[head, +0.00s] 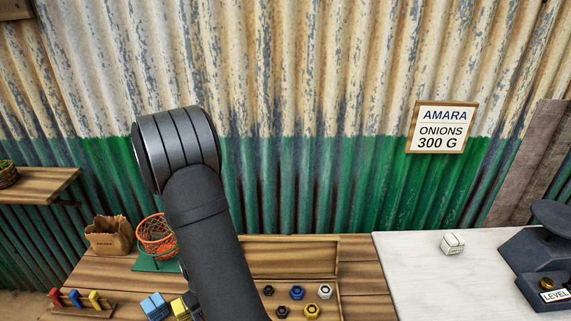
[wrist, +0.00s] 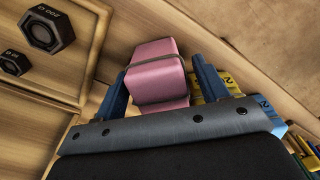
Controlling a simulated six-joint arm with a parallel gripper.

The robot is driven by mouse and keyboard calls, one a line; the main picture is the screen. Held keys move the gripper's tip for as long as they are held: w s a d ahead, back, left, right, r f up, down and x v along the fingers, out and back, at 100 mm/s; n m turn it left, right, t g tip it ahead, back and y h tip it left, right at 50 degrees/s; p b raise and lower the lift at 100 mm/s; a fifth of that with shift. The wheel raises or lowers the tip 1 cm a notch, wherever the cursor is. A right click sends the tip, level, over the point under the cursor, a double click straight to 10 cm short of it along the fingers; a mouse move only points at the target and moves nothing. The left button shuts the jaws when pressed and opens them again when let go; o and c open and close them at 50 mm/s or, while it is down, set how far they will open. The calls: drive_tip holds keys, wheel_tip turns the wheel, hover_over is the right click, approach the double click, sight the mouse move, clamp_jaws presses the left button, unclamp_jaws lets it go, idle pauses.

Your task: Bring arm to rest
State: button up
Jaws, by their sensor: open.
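My arm (head: 205,205) rises from the bottom of the head view and bends at a dark joint in front of the wall. My gripper is hidden in the head view. In the wrist view my gripper (wrist: 160,67) shows two blue fingers, spread apart. A pink banded block (wrist: 152,68) shows between the fingers. I cannot tell whether they touch it or whether it lies beyond them.
A wooden tray (head: 290,258) holds several hex weights, also seen in the wrist view (wrist: 45,30).

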drive_tip(key=shift+r, duration=0.45)
drive_tip(key=shift+f, duration=0.1)
